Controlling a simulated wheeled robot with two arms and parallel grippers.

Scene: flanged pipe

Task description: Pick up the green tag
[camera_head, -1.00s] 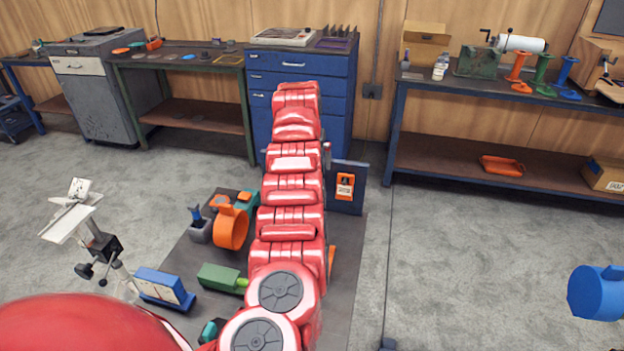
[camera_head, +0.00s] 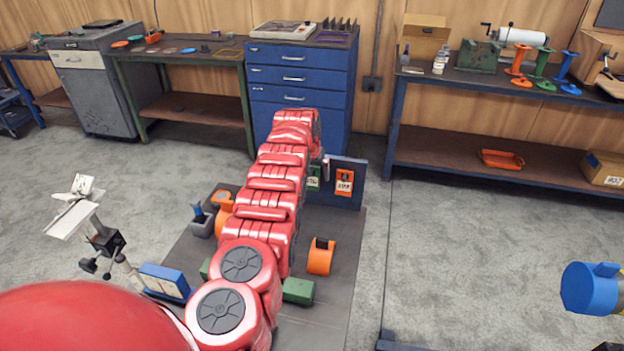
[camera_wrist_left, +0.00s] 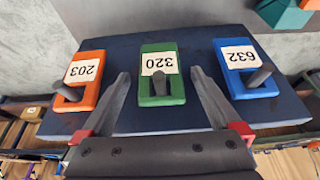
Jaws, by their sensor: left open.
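The green tag (camera_wrist_left: 162,60), marked 320 and seen upside down in the left wrist view, hangs on a peg in the middle of a dark board (camera_wrist_left: 115,46). It sits between an orange tag (camera_wrist_left: 88,70) and a blue tag (camera_wrist_left: 244,56). My left gripper (camera_wrist_left: 160,74) is open, with one finger on each side of the green tag's lower part. In the head view the green tag (camera_head: 314,178) is partly hidden behind my left arm, beside the orange tag (camera_head: 344,183). My right gripper is not in view.
A blue drawer cabinet (camera_head: 330,90) stands behind the board. Open floor (camera_head: 460,260) lies to the right.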

